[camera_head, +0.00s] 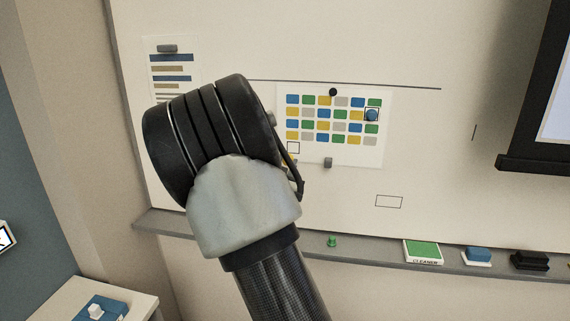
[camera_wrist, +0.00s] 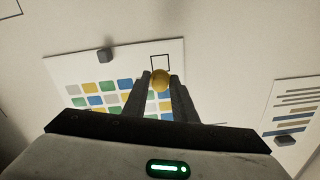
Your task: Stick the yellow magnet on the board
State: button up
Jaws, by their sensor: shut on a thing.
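The yellow magnet (camera_wrist: 161,81) is a small round knob held between the fingertips of my gripper (camera_wrist: 161,84) in the wrist view. It shows just beside a small black outlined square (camera_wrist: 160,62) on the calendar sheet. I cannot tell whether the magnet touches the board. The whiteboard (camera_head: 230,40) fills most of the head view. The same outlined square (camera_head: 293,147) shows there at the sheet's lower left. My arm hides the magnet and most of my gripper in the head view.
The calendar sheet (camera_head: 334,150) carries coloured blocks, with black (camera_head: 333,92), blue (camera_head: 372,115) and grey (camera_head: 328,162) magnets on it. Another sheet (camera_head: 160,88) hangs left. The tray below holds a green pin-shaped piece (camera_head: 332,241), a cleaner box (camera_head: 423,252) and erasers (camera_head: 478,256).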

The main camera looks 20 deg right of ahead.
aim_at(293, 148)
jog(key=x, duration=0.5)
jog(key=shift+w+d+f, duration=0.2)
jog(key=shift+w, duration=0.1)
jog(key=shift+b+x, duration=0.3)
jog(key=shift+x, duration=0.55)
jog(key=shift+r, duration=0.1)
jog(key=shift+b, duration=0.8)
jog(key=shift+w+d, duration=0.2)
jog(key=shift+w, duration=0.15)
dwell(0.8)
jog(key=o, duration=1.6)
jog(key=shift+o, duration=0.2)
